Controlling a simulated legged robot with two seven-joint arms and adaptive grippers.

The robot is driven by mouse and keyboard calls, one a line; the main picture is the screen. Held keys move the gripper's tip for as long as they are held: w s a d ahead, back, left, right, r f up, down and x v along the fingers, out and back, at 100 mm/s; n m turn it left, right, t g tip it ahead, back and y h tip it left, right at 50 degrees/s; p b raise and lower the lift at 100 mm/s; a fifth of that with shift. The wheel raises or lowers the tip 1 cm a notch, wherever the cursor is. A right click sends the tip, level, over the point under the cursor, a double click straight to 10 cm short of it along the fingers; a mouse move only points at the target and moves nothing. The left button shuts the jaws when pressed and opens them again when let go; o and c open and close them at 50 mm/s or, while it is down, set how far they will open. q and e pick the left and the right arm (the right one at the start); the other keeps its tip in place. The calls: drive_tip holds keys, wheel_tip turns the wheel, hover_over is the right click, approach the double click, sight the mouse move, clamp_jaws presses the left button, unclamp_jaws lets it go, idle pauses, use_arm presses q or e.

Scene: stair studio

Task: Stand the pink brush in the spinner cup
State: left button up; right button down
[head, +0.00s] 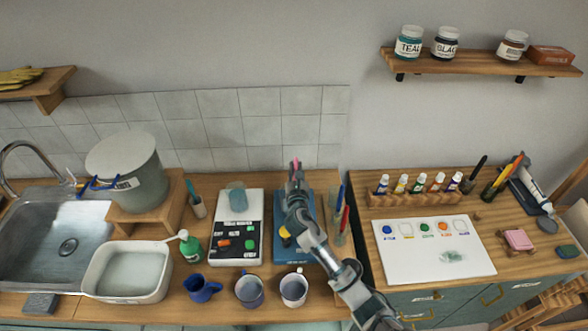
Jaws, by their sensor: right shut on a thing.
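My right arm reaches in from the bottom right. Its gripper (294,178) is over the back of the counter, near the tiled wall, and is shut on a pink thing, likely the pink brush (295,163). Only a small pink end shows above the fingers; the rest is hidden by the gripper. I cannot tell for sure which vessel is the spinner cup. A clear holder with blue and red brushes (343,222) stands just right of my arm, and a small cup with a teal brush (198,206) stands to the left. My left gripper is not in view.
A blue board (288,252) lies under my arm beside a black and white panel (237,228). Three mugs (249,290) line the front edge. A sink (60,245), a white basin (128,270) and a large bucket (128,170) are left; a white paint sheet (425,262) is right.

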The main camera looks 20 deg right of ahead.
drive_tip(key=shift+a, duration=0.2)
drive_tip(key=c, duration=1.1)
unclamp_jaws()
drive_tip(key=shift+a, duration=0.25)
drive_tip(key=shift+c, duration=0.2)
drive_tip(key=shift+o, duration=0.4)
drive_tip(key=shift+a, duration=0.1)
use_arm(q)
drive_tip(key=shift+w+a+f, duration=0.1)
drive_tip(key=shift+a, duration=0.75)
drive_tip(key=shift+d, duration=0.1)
use_arm(e)
drive_tip(key=shift+d, duration=0.2)
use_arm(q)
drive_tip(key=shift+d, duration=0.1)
use_arm(e)
drive_tip(key=v, duration=1.2)
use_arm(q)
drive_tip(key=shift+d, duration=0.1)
